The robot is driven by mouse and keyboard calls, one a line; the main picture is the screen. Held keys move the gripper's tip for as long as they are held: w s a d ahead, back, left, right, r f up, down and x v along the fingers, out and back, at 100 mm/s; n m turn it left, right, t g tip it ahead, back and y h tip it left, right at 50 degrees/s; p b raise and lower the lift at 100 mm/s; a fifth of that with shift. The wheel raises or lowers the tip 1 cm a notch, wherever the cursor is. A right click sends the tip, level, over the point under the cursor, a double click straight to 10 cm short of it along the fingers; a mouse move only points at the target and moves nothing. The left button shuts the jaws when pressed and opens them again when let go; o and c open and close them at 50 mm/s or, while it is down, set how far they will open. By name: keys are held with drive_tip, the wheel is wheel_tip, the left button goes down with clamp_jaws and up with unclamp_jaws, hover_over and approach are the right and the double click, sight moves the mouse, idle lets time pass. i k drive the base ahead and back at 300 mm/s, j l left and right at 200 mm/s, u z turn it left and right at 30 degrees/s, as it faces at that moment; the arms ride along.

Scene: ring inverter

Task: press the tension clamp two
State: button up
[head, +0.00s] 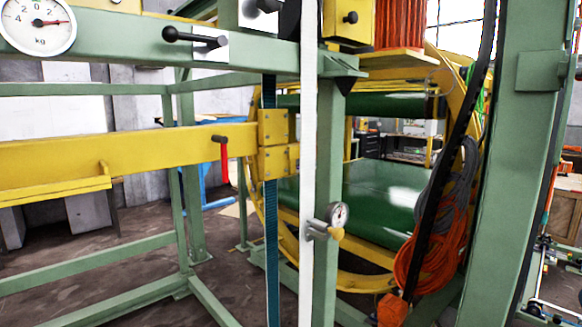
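No part of my gripper shows in the head view. A black lever with a ball end (192,38) sits on a white plate on the upper green beam. A second black lever (270,6) shows at the top edge, partly cut off, on another light plate. A black knob (350,18) is on a yellow box to the right of it. No label is readable, so I cannot tell which of these is tension clamp two.
A green frame beam (110,45) spans the upper left, with a kg dial (38,22) on it. A yellow beam (120,145) with a red-handled lever (223,160) lies below. A small gauge (338,214) and orange cable (435,245) are right. Lower-left floor is visible between green rails.

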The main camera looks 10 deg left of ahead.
sight(169, 34)
drive_tip(key=k+u, duration=0.15)
drive_tip(key=u, duration=1.05)
